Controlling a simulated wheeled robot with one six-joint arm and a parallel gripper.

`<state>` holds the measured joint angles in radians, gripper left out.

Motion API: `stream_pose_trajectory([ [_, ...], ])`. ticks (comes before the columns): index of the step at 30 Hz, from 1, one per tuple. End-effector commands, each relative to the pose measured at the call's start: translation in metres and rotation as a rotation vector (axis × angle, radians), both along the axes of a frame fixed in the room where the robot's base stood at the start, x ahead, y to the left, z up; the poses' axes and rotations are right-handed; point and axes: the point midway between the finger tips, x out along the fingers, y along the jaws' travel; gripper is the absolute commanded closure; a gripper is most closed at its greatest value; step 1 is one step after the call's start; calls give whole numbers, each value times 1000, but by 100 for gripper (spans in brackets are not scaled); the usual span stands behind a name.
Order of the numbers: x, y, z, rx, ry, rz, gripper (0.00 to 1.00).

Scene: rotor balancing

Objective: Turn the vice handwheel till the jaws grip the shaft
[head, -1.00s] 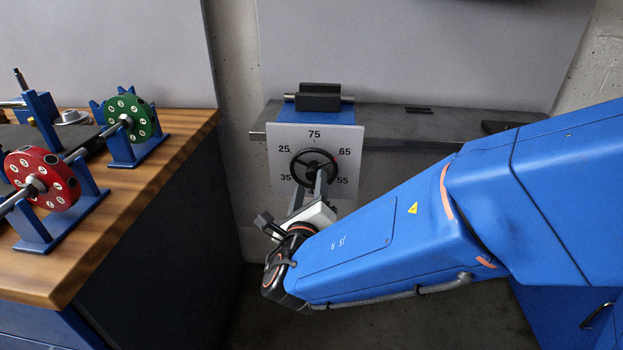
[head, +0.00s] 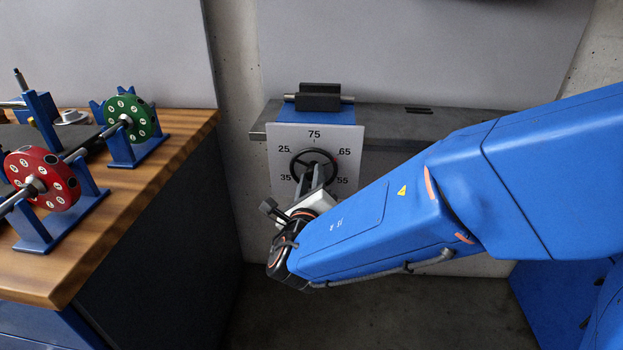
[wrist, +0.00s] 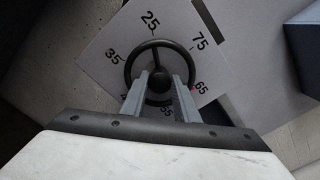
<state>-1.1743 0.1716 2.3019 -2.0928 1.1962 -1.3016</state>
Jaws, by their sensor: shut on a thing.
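The black handwheel (head: 297,164) stands in front of a white dial plate (head: 281,138) with printed numbers. It also shows in the wrist view (wrist: 128,72), with a spoke pointing up from its hub. My gripper (head: 318,172) is shut on the handwheel, its two grey fingers reaching in at the lower part, either side of the hub (wrist: 160,86). Above the plate is the blue vice (head: 318,115) with dark jaws (head: 319,98). A grey shaft (head: 347,98) sticks out at both sides of the jaws. Whether the jaws touch it is too small to tell.
A grey bench (head: 400,120) carries the vice. A wooden-topped bench (head: 160,185) at left holds a red rotor (head: 42,178) and a green rotor (head: 130,118) on blue stands. My blue arm fills the right. A small red mark (wrist: 194,87) shows near 65.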

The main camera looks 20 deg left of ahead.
Motion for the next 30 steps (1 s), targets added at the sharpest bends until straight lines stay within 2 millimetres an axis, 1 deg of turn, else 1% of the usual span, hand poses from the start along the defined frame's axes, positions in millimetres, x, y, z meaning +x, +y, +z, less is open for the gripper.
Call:
stream_pose_trajectory([
  [5, 0, 0, 0, 24, 6, 1, 95],
  [11, 0, 0, 0, 114, 28, 1, 95],
  [17, 0, 0, 0, 269, 65, 1, 95],
  [30, 0, -1, 0, 676, 164, 0, 95],
])
